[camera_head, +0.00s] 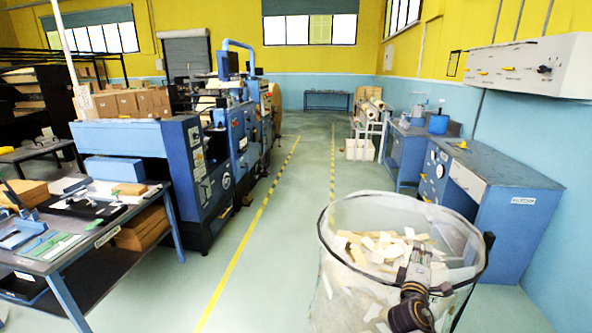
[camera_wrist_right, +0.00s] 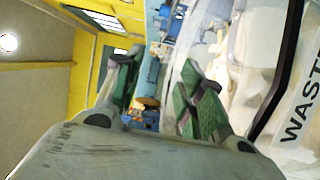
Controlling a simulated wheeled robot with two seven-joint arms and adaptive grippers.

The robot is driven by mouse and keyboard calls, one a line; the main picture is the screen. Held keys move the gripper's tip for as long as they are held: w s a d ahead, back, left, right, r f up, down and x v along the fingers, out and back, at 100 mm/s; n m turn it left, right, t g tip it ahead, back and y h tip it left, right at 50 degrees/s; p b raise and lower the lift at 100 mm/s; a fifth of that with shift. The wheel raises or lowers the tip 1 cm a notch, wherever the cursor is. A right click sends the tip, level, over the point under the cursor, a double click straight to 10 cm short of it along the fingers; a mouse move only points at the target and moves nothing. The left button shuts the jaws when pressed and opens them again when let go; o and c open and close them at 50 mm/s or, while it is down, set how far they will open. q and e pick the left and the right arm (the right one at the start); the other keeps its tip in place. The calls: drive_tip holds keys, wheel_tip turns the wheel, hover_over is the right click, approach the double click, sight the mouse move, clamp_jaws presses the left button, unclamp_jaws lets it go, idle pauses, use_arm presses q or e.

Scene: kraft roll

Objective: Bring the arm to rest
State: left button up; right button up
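My right arm comes in from the bottom of the head view, and my right gripper (camera_head: 420,258) is in front of the clear waste bin (camera_head: 345,290), overlapping its scraps in the picture. In the right wrist view the two green-padded fingers of this gripper (camera_wrist_right: 157,82) stand apart with nothing between them. The bin's pale wall and its label reading "WAST" (camera_wrist_right: 302,105) show close on the right of that view. I cannot tell whether the gripper is over the bin or beside it. My left gripper is not in view.
Pale scraps (camera_head: 375,248) fill part of the bin. A blue workbench (camera_head: 510,190) stands behind it at right. A dark-topped table (camera_head: 100,230) with tools and a big blue machine (camera_head: 190,170) are at left. The aisle floor (camera_head: 285,220) is clear.

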drive_tip(key=s+a+f+m+g+y, duration=0.4)
drive_tip(key=s+a+f, duration=0.2)
drive_tip(key=s+f, duration=0.25)
drive_tip(key=s+a+f+m+g+y, duration=0.35)
drive_tip(key=s+a+f, duration=0.3)
drive_tip(key=s, duration=0.25)
drive_tip(key=s+a+f+m+g+y, duration=0.1)
drive_tip(key=s+a+f+g+y, duration=0.25)
drive_tip(key=s+a, duration=0.5)
drive_tip(key=s+d+f+g, duration=0.1)
drive_tip(key=s+f, duration=0.1)
drive_tip(key=f, duration=1.5)
drive_tip(key=s+d+f+g, duration=0.1)
drive_tip(key=s+f, duration=0.2)
drive_tip(key=f, duration=1.3)
drive_tip(key=s+d+f, duration=0.2)
drive_tip(key=s+f, duration=0.7)
drive_tip(key=s, duration=0.1)
drive_tip(key=s+d+f, duration=0.1)
drive_tip(key=s+f, duration=0.9)
drive_tip(key=s, duration=0.1)
drive_tip(key=shift+s+d+g+h, duration=0.15)
drive_tip(key=shift+d+g+h, duration=0.15)
drive_tip(key=shift+d+g, duration=0.1)
drive_tip(key=shift+s, duration=0.15)
